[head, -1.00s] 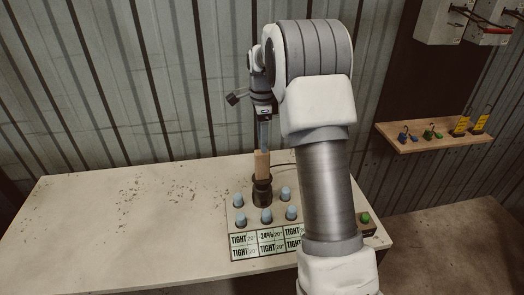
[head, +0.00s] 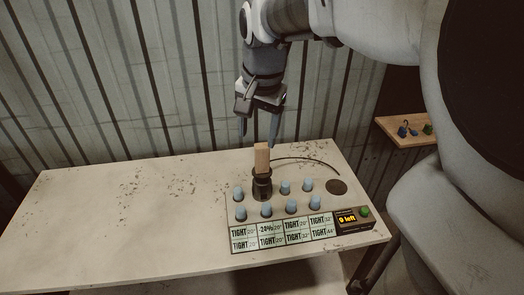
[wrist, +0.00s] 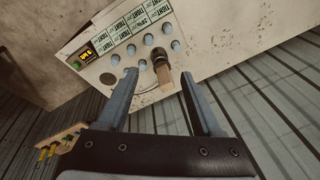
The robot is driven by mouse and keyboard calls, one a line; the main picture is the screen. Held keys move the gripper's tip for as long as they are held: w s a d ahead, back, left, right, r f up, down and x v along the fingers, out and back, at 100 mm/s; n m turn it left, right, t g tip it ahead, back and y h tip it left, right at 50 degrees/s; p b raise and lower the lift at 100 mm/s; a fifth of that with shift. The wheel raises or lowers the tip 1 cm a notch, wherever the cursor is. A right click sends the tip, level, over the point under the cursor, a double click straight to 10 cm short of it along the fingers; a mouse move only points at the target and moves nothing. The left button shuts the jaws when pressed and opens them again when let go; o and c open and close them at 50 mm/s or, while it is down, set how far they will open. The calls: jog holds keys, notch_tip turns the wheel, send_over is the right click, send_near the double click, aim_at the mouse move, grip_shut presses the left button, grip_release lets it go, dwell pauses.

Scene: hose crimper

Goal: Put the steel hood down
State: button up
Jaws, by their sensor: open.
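The steel hood (head: 262,188), a dark cylinder with an upright wooden handle (head: 262,158), stands on the crimper panel (head: 307,210) among several pale blue pegs. It also shows in the wrist view (wrist: 161,71), with its handle (wrist: 190,97) pointing towards my gripper. My gripper (head: 262,132) is open and empty above the handle, clear of it. In the wrist view its two fingers (wrist: 158,77) are spread, with the handle near the right finger in the picture. What is under the hood is hidden.
The panel's labels read mostly TIGHT, one 24%. A small display (head: 347,219) reads "0 left" beside a green button (head: 365,211). A dark round spot (head: 337,187) and a thin cable lie on the right. The left of the table (head: 120,220) is bare. A wooden shelf (head: 403,142) hangs at right.

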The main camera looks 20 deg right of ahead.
jog(key=s+a+n+t, duration=0.3)
jog(key=s+n, duration=0.6)
jog(key=s, duration=0.6)
jog(key=shift+a+f, duration=0.35)
jog(key=shift+a, duration=0.05)
jog(key=shift+c, duration=1.4)
jog(key=shift+d, duration=0.1)
